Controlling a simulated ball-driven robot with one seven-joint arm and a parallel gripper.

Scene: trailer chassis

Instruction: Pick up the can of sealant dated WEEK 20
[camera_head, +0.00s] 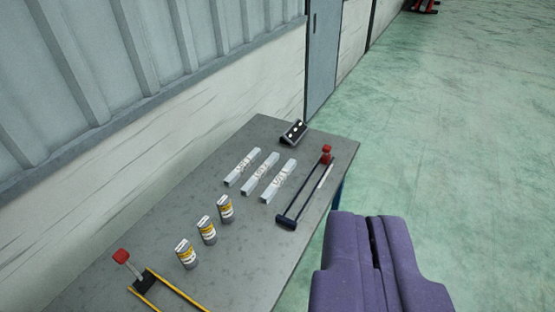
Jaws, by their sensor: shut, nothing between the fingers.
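Three small cans stand in a slanting row on the grey table (240,285). Each is grey with a white and yellow label. The near can (187,255) is lowest in the picture, the middle can (207,230) is just beyond it, and the far can (225,209) is beyond that. The label print is too small to read, so I cannot tell which one says WEEK 20. My gripper (375,225) is the purple shape at the lower right. It is shut and empty, to the right of the table and apart from the cans.
Three pale marked bars (262,174) lie beyond the cans. A dark clamp-like tool with a red end (290,220) lies near the table's right edge. A yellow-armed tool with a red end (145,279) lies at the near left. A dark box (293,131) sits at the far end. A wall runs along the left.

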